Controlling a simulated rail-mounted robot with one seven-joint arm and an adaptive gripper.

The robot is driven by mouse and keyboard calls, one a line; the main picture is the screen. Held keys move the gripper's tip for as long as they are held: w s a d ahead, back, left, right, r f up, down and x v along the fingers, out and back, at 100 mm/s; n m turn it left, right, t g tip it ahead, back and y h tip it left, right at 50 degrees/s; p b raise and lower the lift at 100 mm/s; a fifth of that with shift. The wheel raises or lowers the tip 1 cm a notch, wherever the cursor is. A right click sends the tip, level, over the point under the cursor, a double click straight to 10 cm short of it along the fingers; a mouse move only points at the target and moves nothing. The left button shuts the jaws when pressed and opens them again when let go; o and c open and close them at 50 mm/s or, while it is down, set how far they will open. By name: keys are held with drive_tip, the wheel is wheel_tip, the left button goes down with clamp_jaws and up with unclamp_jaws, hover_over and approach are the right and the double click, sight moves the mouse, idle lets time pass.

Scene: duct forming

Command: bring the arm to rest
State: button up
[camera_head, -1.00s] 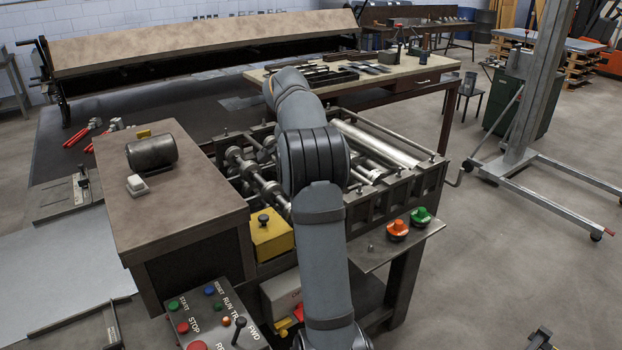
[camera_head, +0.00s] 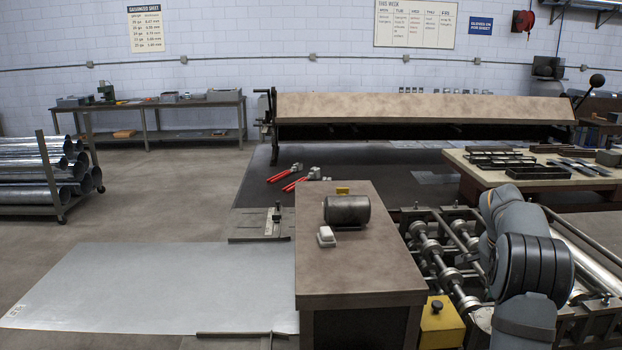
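My grey arm (camera_head: 527,265) stands at the lower right of the head view, in front of the roll-forming machine (camera_head: 440,262). Its upper part leans away over the rollers. My gripper does not show; the arm's far end is hidden behind its own links or out of frame.
A brown-topped cabinet (camera_head: 362,270) with a dark cylinder (camera_head: 346,211) stands left of the arm. A tool table (camera_head: 468,168) is behind it. A large sheet (camera_head: 150,287) lies left. A long folding brake (camera_head: 420,108) stands at the back. Open floor (camera_head: 190,190) lies left.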

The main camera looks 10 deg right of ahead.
drive_tip(key=x, duration=0.6)
idle(0.3)
